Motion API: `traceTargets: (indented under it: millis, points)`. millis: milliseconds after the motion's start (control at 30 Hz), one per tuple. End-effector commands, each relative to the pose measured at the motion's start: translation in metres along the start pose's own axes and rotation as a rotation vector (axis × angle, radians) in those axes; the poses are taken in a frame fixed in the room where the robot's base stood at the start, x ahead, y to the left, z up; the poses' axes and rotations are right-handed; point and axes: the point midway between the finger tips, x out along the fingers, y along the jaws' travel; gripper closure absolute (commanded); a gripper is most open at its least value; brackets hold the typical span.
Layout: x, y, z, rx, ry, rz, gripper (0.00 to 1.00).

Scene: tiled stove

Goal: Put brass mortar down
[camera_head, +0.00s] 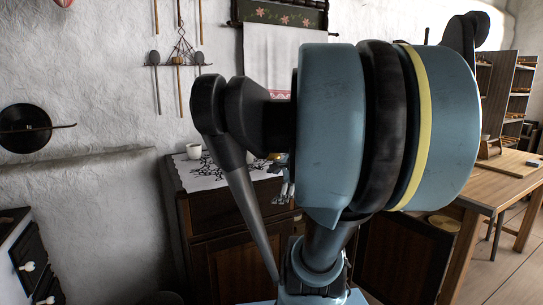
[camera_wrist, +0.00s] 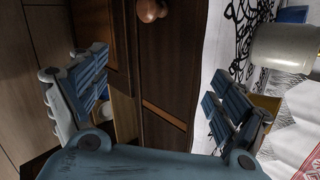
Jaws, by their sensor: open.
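My gripper (camera_wrist: 157,88) is open in the wrist view, its two blue padded fingers wide apart. Nothing is held between them; the dark wooden cabinet front (camera_wrist: 165,60) shows in the gap. The right finger is beside the white patterned cloth on the cabinet top. I cannot clearly make out the brass mortar. A small yellowish-brown patch shows behind the right finger, but I cannot tell what it is. In the head view my arm hides most of the gripper and part of the cabinet top.
A cream pot (camera_wrist: 284,47) stands on the cloth near the right finger. A wooden table (camera_head: 505,183) is at right; utensils hang on the wall (camera_head: 90,70).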

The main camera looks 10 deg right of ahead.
Motion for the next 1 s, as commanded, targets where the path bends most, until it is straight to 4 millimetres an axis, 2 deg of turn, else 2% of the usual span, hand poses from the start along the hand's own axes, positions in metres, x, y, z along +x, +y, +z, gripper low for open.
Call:
traceTargets:
  millis: [33, 200, 300, 400, 533, 667, 1000]
  points:
    - [-0.002, -0.023, -0.006, 0.138, -0.011, -0.056, 0.10]
    - [-0.014, -0.093, -0.030, 0.621, -0.094, -0.236, 0.10]
    - [-0.024, -0.127, -0.047, 0.865, -0.157, -0.321, 0.10]
    - [-0.033, -0.152, -0.062, 1.054, -0.217, -0.386, 0.10]
    - [-0.041, -0.171, -0.076, 1.209, -0.273, -0.436, 0.10]
    - [-0.042, -0.179, -0.082, 1.269, -0.298, -0.452, 0.10]
    - [-0.012, -0.196, -0.083, 1.271, -0.300, -0.452, 0.10]
